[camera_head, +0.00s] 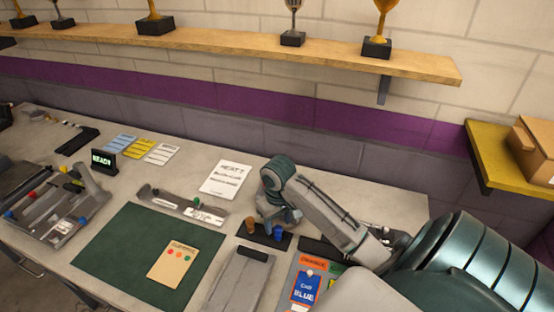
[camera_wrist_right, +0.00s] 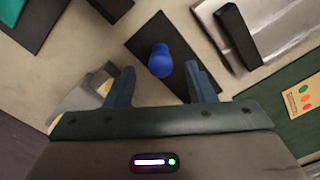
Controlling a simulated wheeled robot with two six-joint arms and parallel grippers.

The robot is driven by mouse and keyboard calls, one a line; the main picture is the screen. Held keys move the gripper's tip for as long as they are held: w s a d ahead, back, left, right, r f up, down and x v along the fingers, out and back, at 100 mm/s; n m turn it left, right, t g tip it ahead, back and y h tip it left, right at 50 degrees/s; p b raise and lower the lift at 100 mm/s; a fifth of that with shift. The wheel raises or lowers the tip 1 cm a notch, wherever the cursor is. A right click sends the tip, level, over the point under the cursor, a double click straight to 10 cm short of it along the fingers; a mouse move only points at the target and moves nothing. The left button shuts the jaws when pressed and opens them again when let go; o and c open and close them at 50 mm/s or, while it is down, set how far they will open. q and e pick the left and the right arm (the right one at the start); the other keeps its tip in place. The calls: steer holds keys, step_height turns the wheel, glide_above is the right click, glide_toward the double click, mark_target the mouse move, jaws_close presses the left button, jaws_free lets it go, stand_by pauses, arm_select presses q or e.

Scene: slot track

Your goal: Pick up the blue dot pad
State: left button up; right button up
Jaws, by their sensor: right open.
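The blue dot pad (camera_head: 278,232) is a small rounded blue piece on a black tray (camera_head: 262,244) on the table. An orange-brown piece (camera_head: 250,224) stands on the same tray, to its left. My right gripper (camera_head: 284,214) is just behind the blue pad in the head view, pointing down. In the right wrist view the blue pad (camera_wrist_right: 160,60) sits beyond and between the spread fingertips of the right gripper (camera_wrist_right: 161,86), apart from both. The jaws hold nothing. My left gripper is not in view.
A dark green mat (camera_head: 130,250) with a beige card (camera_head: 187,262) lies to the left. A grey box-like piece (camera_head: 238,282) is in front of the tray. A blue card (camera_head: 306,288) lies to the right. A white sign (camera_head: 226,178) lies behind.

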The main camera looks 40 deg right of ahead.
mark_target(278, 227)
step_height(278, 227, down, 3)
steer(key=shift+s+a+f+p, duration=0.1)
steer(key=shift+s+f+p, duration=0.1)
steer(key=shift+p, duration=0.65)
steer(key=shift+f, duration=0.35)
steer(key=shift+w+f, duration=0.1)
steer(key=shift+f, duration=0.2)
steer(key=c, duration=1)
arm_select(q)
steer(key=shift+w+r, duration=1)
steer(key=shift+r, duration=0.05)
arm_select(e)
steer(key=shift+r, duration=0.1)
steer(key=shift+c, duration=0.4)
